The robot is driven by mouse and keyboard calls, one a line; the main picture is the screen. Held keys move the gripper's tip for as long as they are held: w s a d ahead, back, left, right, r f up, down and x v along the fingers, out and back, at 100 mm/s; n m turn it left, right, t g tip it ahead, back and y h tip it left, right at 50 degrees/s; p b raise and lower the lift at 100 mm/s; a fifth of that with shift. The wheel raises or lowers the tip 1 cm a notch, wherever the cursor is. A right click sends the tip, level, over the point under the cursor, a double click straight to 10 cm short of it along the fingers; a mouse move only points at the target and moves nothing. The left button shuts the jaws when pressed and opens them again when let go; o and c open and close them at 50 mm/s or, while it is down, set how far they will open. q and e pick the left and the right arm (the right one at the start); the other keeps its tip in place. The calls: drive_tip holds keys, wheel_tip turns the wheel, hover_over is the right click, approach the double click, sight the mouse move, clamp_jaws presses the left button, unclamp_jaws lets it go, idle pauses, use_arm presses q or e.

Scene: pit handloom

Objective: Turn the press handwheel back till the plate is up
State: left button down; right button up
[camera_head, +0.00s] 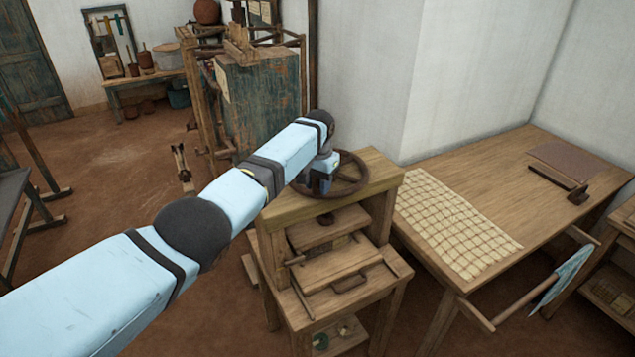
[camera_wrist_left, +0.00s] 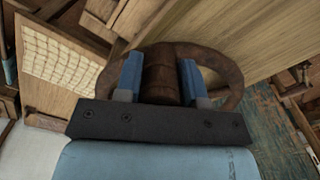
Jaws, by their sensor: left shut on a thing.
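The press is a wooden frame (camera_head: 385,172) in the middle of the head view. Its dark brown handwheel (camera_head: 358,170) lies flat on top; the wheel's rim also shows in the left wrist view (camera_wrist_left: 232,92). My left gripper (camera_head: 322,182) reaches down onto the wheel from above. In the wrist view its two blue fingers (camera_wrist_left: 160,82) are shut on a brown, rounded wooden part of the handwheel. Below the top beam, a wooden plate (camera_head: 312,234) shows inside the frame, above a lower board (camera_head: 328,270).
A table (camera_head: 480,175) with a gridded cream cloth (camera_head: 455,220) stands close to the right of the press. A worn green cabinet (camera_head: 255,100) stands behind it. White walls bound the back right. Brown floor is open at the left.

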use_arm(q)
drive_tip(key=shift+d+r, duration=0.15)
drive_tip(key=shift+r, duration=0.05)
drive_tip(key=c, duration=0.7)
unclamp_jaws()
drive_tip(key=shift+f, duration=0.1)
drive_tip(key=shift+c, duration=0.2)
wheel_tip(320, 180, up, 14)
drive_tip(key=b, duration=0.1)
drive_tip(key=shift+b, duration=0.4)
drive_tip(key=shift+f, duration=0.1)
